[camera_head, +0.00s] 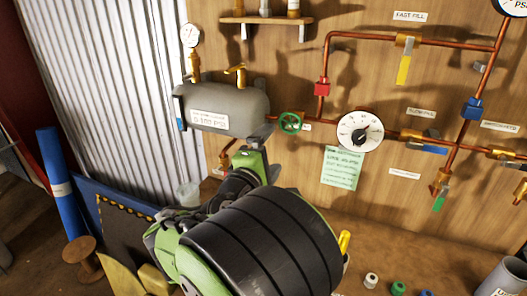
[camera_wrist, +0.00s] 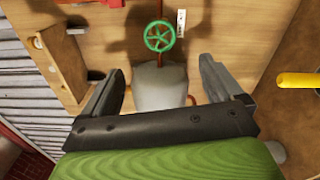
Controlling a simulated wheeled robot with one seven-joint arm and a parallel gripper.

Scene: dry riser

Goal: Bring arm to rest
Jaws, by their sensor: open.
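My arm reaches up from the bottom of the head view toward the wall panel. My gripper (camera_head: 259,137) is at the lower right of the grey tank (camera_head: 225,108), left of the green valve wheel (camera_head: 290,122). In the wrist view my gripper (camera_wrist: 160,66) has its two dark fingers wide apart with nothing held. The grey tank (camera_wrist: 158,88) shows between and beyond the fingers, and the green wheel (camera_wrist: 160,36) is past the fingertips. I cannot tell whether a finger touches the tank.
The panel carries copper pipes, a round dial (camera_head: 360,131), a red fitting (camera_head: 322,87) and a yellow lever (camera_head: 403,69). A small shelf (camera_head: 266,20) is above. A green note (camera_head: 342,168) hangs below the dial. Small knobs (camera_head: 371,280) and a grey cup (camera_head: 500,278) stand lower right.

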